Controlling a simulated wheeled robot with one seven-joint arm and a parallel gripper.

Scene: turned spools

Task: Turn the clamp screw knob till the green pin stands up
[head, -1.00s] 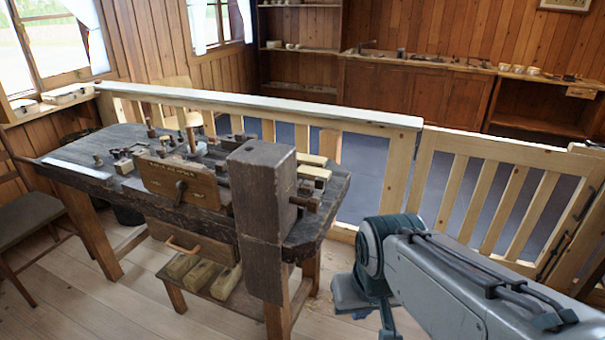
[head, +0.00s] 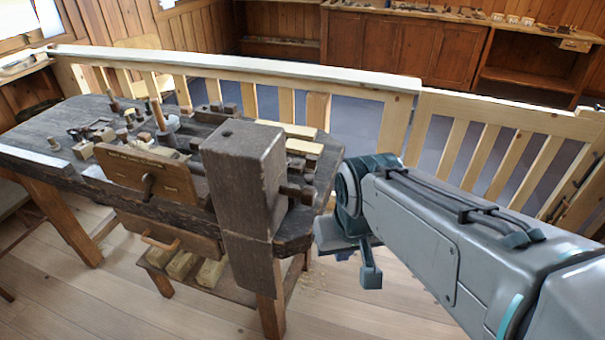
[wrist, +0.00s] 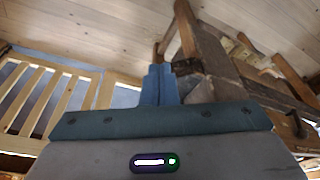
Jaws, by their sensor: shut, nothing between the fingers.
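The dark workbench (head: 40,130) stands at the left in the head view. An upright wooden board (head: 120,172) on its front edge carries lettering too small to read and a dark knob (head: 148,184), which may be the clamp screw knob. I cannot make out a green pin. My gripper (head: 371,272) is to the right of the bench's right end, low and apart from it. In the wrist view its fingers (wrist: 160,84) are together and empty, with part of the bench's wooden frame (wrist: 205,50) beyond them.
A thick wooden post (head: 245,190) rises at the bench's front right. Wooden blocks (head: 300,147) and several small tools lie on the top. A pale railing (head: 240,67) runs behind. Floor (head: 120,295) in front is open.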

